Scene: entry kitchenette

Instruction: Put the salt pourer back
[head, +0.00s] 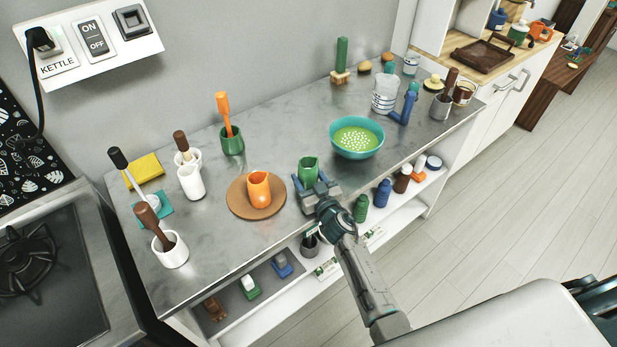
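A green pourer (308,169) is between the fingers of my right gripper (311,183), near the front edge of the grey counter (290,230). The fingers appear closed on its two sides, and its lower part is hidden by the gripper. I cannot tell whether its base touches the counter. An orange pourer (259,190) stands upright on a round cork board (239,208) just left of the gripper. No readable label shows which pourer holds salt. My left gripper is not in view.
A teal bowl (344,149) stands right of the gripper; a clear jug (385,94) is behind it. White pots (170,254) with tools crowd the left end. Bottles (382,192) and small items fill the shelf below. The middle front counter is partly clear.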

